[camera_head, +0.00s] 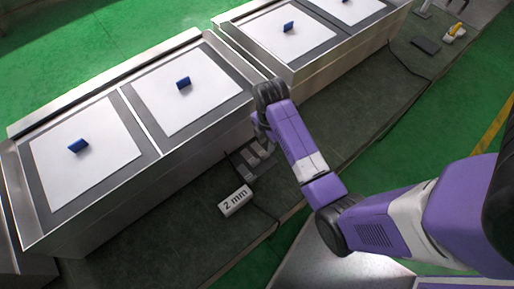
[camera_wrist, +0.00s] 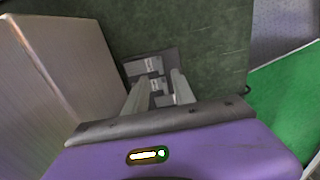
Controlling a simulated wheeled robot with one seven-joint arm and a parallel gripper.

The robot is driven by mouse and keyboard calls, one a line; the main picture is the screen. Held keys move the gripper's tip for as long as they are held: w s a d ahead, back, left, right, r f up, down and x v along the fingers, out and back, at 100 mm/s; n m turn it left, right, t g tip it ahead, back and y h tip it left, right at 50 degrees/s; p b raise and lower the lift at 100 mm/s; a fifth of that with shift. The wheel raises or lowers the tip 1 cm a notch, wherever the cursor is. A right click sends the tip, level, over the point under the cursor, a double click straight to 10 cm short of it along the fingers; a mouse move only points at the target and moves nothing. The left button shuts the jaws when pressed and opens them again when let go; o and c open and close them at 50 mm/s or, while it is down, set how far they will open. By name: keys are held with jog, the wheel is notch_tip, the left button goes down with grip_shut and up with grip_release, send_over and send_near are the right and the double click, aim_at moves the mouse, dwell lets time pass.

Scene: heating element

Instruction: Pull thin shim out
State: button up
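Several grey metal shim pieces (camera_wrist: 155,86) stand on a dark holder plate (camera_wrist: 133,68) in the wrist view, beyond and between my fingertips. They also show as small grey blocks (camera_head: 252,160) in the head view, beside the steel counter. Which piece is the thin shim I cannot tell. My gripper (camera_wrist: 162,82) is open, its two fingers apart and pointing at the holder. Nothing is visibly held, and contact with a piece cannot be made out. In the head view my wrist and forearm partly hide the holder area.
Steel counters (camera_head: 150,185) with white panels and blue handles stand close on the left. The counter wall (camera_wrist: 60,80) is close left in the wrist view.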

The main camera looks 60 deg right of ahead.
aim_at(267, 154)
notch_tip(267, 154, down, 8)
jog(key=shift+r, duration=0.2)
jog(key=shift+c, duration=0.2)
grip_shut()
jog(key=shift+s+r, duration=0.1)
dwell(1.3)
